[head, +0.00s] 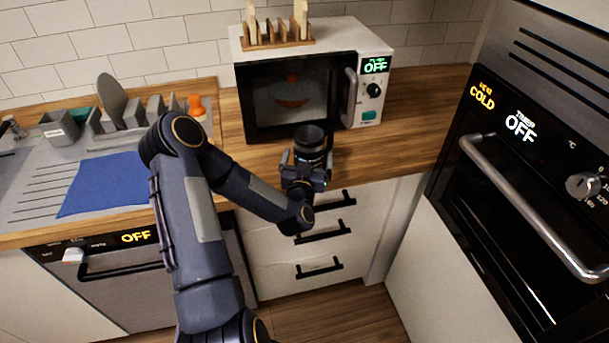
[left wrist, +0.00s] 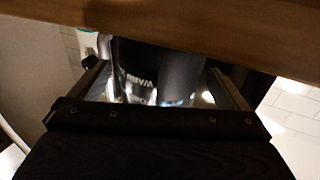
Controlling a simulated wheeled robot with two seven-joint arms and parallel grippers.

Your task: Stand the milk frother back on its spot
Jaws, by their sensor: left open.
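The milk frother (head: 310,138), a dark upright cylinder, stands on the wooden counter in front of the microwave. My left gripper (head: 306,162) is at the counter's front edge, right at the frother, with its fingers on either side of it. In the left wrist view the frother (left wrist: 158,75) shows between the two spread fingers, its dark body above a shiny band with pale lettering. The picture there looks upside down. I cannot tell whether either finger touches it. The frother's lower part is hidden by the gripper in the head view. My right gripper is not in view.
The microwave (head: 298,95) stands close behind the frother, with a toast rack (head: 275,37) on top. The counter (head: 395,140) to the right is clear. A blue mat (head: 105,183) and dish rack lie at left. Drawers with black handles (head: 322,230) are below; an oven (head: 530,170) is at right.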

